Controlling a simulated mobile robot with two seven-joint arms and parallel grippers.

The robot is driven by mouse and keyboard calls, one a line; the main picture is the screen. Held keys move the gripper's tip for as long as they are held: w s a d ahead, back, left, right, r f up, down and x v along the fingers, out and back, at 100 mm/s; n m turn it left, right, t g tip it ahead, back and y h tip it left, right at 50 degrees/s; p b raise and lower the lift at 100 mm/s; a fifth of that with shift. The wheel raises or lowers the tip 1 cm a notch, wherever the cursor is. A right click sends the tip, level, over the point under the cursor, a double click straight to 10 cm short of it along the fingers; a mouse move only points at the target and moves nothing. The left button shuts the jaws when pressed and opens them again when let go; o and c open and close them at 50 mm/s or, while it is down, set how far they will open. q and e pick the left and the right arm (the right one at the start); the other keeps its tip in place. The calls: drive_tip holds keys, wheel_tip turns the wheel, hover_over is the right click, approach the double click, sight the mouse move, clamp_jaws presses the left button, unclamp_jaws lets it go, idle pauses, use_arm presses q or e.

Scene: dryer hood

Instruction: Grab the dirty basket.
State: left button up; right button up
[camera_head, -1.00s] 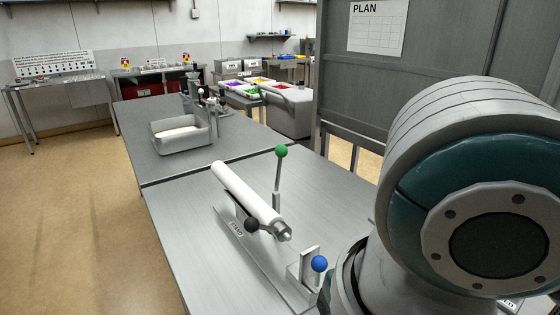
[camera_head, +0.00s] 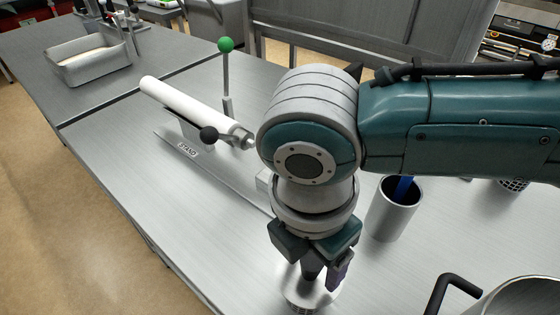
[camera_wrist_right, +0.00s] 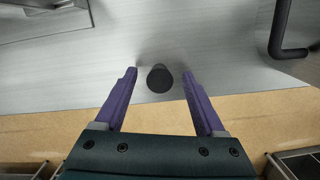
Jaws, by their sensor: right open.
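A small metal basket with a perforated side (camera_head: 302,299) stands on the table at the bottom centre of the head view, partly hidden by my right gripper (camera_head: 322,277). In the right wrist view a round black knob (camera_wrist_right: 159,78) lies between the two purple fingers, with a gap on both sides. The fingers are apart and hold nothing. A second perforated basket (camera_head: 514,185) shows at the right, mostly hidden behind my right arm. I cannot tell which basket is dirty. My left gripper is out of view.
A metal cup with something blue in it (camera_head: 394,215) stands just right of the gripper. A large pot with a black handle (camera_head: 522,297) is at the bottom right. A stand with a white roll (camera_head: 186,103) lies left. The table's left front is clear.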

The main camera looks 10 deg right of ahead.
drive_tip(key=shift+f, duration=0.75)
clamp_jaws()
idle(0.9)
